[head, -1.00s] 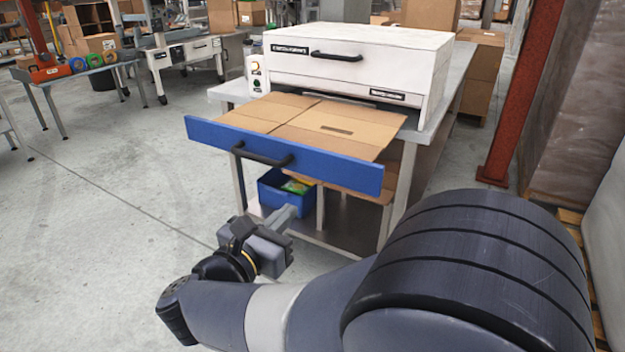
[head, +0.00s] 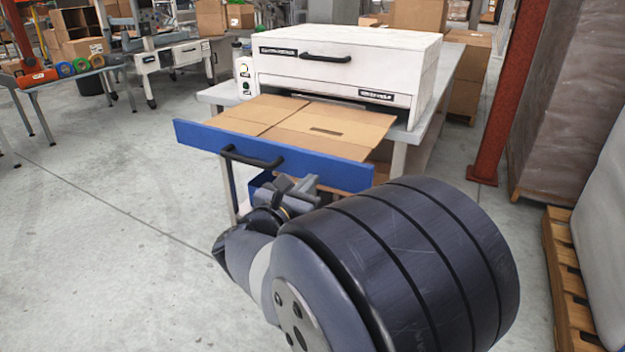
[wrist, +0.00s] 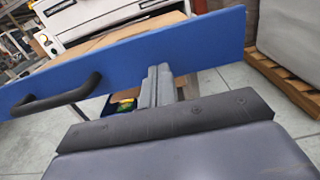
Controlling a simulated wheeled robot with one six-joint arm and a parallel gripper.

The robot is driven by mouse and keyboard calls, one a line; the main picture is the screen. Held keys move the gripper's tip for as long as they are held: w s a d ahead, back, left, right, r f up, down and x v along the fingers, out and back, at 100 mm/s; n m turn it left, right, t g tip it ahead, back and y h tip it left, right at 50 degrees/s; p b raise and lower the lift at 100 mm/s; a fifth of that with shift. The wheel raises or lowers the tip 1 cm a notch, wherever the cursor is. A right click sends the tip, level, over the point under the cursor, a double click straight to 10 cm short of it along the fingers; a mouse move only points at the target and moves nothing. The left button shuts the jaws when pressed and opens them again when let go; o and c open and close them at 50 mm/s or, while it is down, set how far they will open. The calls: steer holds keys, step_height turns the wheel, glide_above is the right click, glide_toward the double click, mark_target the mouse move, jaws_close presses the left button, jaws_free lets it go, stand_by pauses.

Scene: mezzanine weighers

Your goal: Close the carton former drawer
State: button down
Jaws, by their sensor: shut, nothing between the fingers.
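The carton former (head: 345,62) is a white machine on a metal bench. Its drawer stands pulled out toward me, with a blue front panel (head: 330,168) and a black bar handle (head: 252,158). Flat brown cardboard (head: 325,125) lies in the drawer. In the wrist view the blue front (wrist: 205,45) crosses the picture, with the handle (wrist: 60,98) at left. My gripper (head: 296,186) is shut and empty, right of the handle and close to the panel's lower part. The wrist view shows its fingers (wrist: 157,82) pointing at the panel; I cannot tell whether they touch it.
A blue bin (head: 258,183) sits under the drawer, partly hidden by my arm. A red post (head: 508,95) and a wooden pallet (head: 568,285) with wrapped loads stand at right.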

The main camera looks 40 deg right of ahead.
steer(key=shift+x, duration=1.05)
